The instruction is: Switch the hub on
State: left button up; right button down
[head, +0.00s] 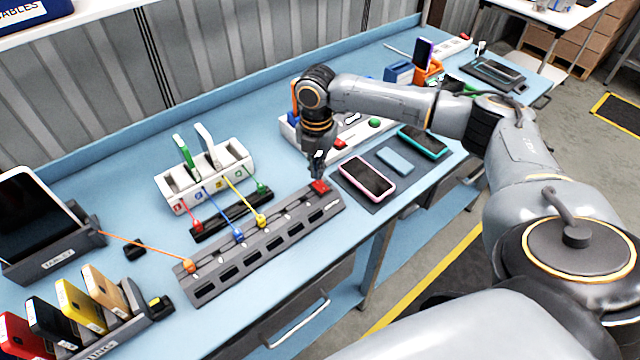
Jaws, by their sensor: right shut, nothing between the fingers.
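The hub (262,246) is a long dark grey bar with a row of slots on the blue table. A red switch (320,187) sits at its far right end. Plugs on coloured cables, orange, blue and yellow among them, sit along its back edge. My right gripper (317,177) points down, shut and empty, with its tips right at the red switch. I cannot tell whether the tips touch it or whether the switch is pressed. My left gripper is not in view.
A white holder (180,205) with upright devices stands behind the hub. A pink-edged phone (368,178) lies on a dark mat to the right. A tablet in a grey stand (58,263) and several coloured phones (72,300) fill the left. The table's front edge is close to the hub.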

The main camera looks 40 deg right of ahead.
aim_at(317, 182)
jog(key=shift+f, duration=1.1)
dwell(0.6)
notch_tip(317, 182, up, 7)
jog(key=p, duration=0.8)
dwell(0.5)
